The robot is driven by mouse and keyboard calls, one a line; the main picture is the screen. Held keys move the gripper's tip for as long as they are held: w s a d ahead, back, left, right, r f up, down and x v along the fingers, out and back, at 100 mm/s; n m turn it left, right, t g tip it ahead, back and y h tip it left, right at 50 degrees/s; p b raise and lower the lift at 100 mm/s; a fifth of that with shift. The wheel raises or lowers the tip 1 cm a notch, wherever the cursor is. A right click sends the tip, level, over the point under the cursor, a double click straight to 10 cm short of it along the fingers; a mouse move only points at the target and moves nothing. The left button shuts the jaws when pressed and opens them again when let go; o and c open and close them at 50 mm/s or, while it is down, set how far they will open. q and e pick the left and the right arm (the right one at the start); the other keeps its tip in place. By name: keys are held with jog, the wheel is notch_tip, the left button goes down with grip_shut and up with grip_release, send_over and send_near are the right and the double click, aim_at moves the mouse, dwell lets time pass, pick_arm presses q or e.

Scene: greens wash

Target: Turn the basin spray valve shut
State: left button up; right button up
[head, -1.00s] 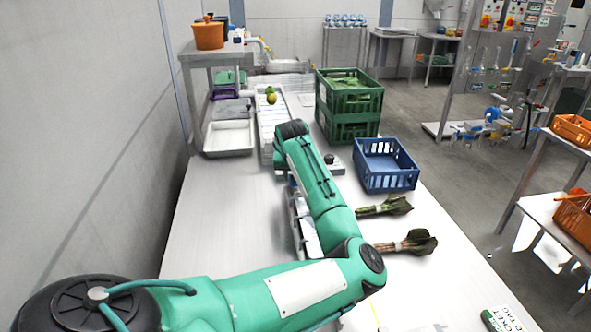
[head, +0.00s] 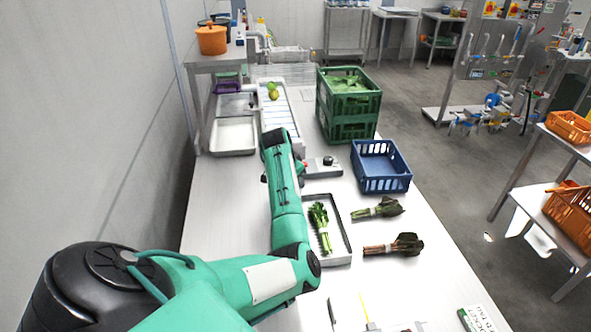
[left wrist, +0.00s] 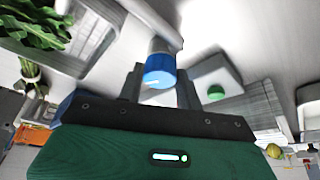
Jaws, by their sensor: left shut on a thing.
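My left gripper (left wrist: 160,83) is at the middle of the left wrist view. Its fingers stand on either side of a blue-ended cylinder (left wrist: 160,66) with a grey body, and it is shut on this. The blue end looks like the valve's handle, but I cannot tell how far it is turned. In the head view my left arm reaches up the table and hides the gripper and the blue piece. My right gripper is in neither view.
A grey box (head: 325,170) stands right of my wrist. A grey tray (head: 345,238) holds a green bunch (head: 320,226). Two bunches (head: 378,209) (head: 395,246) lie beside it. A blue crate (head: 381,184) and stacked green crates (head: 348,132) stand on the right.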

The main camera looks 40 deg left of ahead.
pick_arm(q)
jog(key=m+h+p, duration=0.1)
jog(key=m+p, duration=0.1)
jog(key=m, duration=0.1)
jog(key=shift+a+r, duration=0.15)
jog(key=shift+m+h+p, duration=0.3)
jog(key=shift+m+p, duration=0.25)
jog(key=shift+m, duration=0.15)
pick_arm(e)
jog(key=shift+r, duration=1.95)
pick_arm(q)
jog(key=o, duration=1)
jog(key=shift+g, duration=0.3)
jog(key=shift+b+v, duration=1.35)
jog(key=shift+v, duration=5.4)
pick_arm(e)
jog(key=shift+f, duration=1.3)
